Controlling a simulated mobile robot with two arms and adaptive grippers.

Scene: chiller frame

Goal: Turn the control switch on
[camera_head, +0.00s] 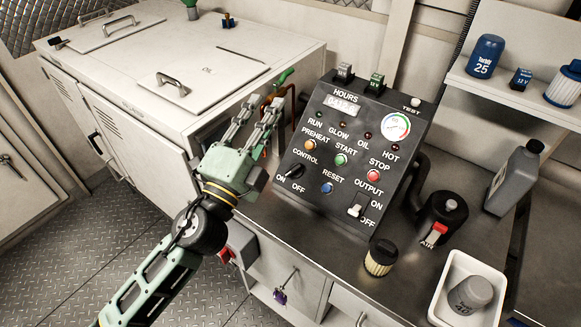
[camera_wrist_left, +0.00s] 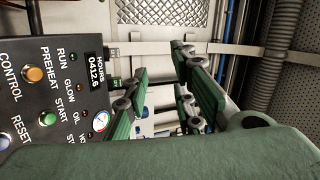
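The black control panel (camera_head: 345,199) is a sloped box on the counter with labels, lamps and buttons. Its control switch (camera_head: 296,171) is a small dark knob at the lower left, between the CONTROL label and the ON and OFF labels. I cannot tell surely which way it points. My left gripper (camera_head: 264,102) is up and left of the switch, beside the panel's left edge, not touching it. Its fingers are apart with nothing between them. In the left wrist view the panel (camera_wrist_left: 35,105) lies left of the fingers, and the switch is out of frame. My right gripper is not in view.
The panel also has a green start button (camera_head: 341,159), a red stop button (camera_head: 373,175), a blue reset button (camera_head: 327,188) and an output switch (camera_head: 356,210). A large white cabinet (camera_head: 110,80) stands left. A yellow filter (camera_head: 380,258) and a white bin (camera_head: 440,300) stand at right.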

